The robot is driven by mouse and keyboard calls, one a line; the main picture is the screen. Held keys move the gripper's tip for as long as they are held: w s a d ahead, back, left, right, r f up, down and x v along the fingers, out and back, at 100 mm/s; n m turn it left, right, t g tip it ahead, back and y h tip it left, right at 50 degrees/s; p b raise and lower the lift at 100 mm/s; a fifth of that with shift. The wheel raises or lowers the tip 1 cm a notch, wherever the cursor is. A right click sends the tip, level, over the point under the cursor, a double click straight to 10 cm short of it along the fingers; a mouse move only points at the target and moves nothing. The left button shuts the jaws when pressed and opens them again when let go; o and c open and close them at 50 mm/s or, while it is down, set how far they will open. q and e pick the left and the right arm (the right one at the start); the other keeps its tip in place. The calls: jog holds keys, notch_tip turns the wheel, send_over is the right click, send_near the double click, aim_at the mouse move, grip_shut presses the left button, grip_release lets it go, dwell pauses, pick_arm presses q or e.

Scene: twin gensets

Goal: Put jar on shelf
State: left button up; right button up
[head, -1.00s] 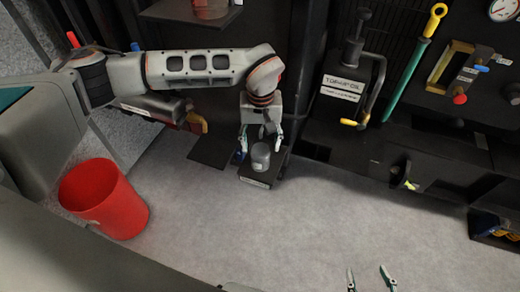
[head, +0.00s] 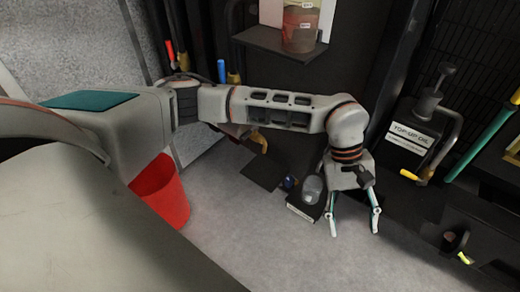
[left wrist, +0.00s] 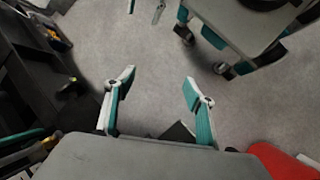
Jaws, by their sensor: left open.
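A grey, rounded jar (head: 312,188) stands on a low dark block (head: 303,212) with a white label, near the floor. My left gripper (head: 355,233) is open and empty, to the right of the jar, fingers pointing down; it also shows open over bare floor in the left wrist view (left wrist: 159,78). A dark shelf (head: 262,42) on the cabinet at the top holds a clear container (head: 300,28) with reddish contents. Fingertips of my right gripper (left wrist: 145,8) show apart at the top edge of the left wrist view.
A red bin (head: 163,192) stands on the floor at left, partly behind my body. A top-up oil unit (head: 418,135) with a yellow-tipped handle is at right. A dark flat plate (head: 262,173) lies left of the jar. The grey floor in front is clear.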

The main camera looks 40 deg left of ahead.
pick_arm(q)
jog(key=s+d+r+n+g+h, duration=0.25)
jog(key=s+d+h, duration=0.25)
jog(key=s+d, duration=0.3)
jog(key=d+r+n+t+h, duration=0.1)
jog(key=d+r+n+h, duration=0.6)
jog(key=r+n, duration=0.15)
jog(key=w+a+f+n+t, duration=0.1)
jog(key=w+a+n+t, duration=0.4)
jog(key=n+t, duration=0.65)
jog(key=w+a+f+n+t, duration=0.1)
jog(key=w+a+n+t, duration=0.5)
jog(key=n, duration=1)
jog(key=a+f+n+t+y, duration=0.3)
jog(key=a+f+n+y, duration=0.4)
jog(key=f+n, duration=0.25)
jog(key=s+a+f+n+g+y, duration=0.2)
jog(key=s+a+f+n+y, duration=0.2)
jog(key=s+a+f+n, duration=0.2)
jog(key=s+a+f+n+g+y, duration=0.3)
jog(key=s+a+f+n, duration=0.4)
jog(key=f, duration=0.6)
jog(key=s+a+y, duration=0.1)
jog(key=s+a, duration=0.1)
jog(key=a, duration=0.1)
jog(key=shift+f, duration=0.2)
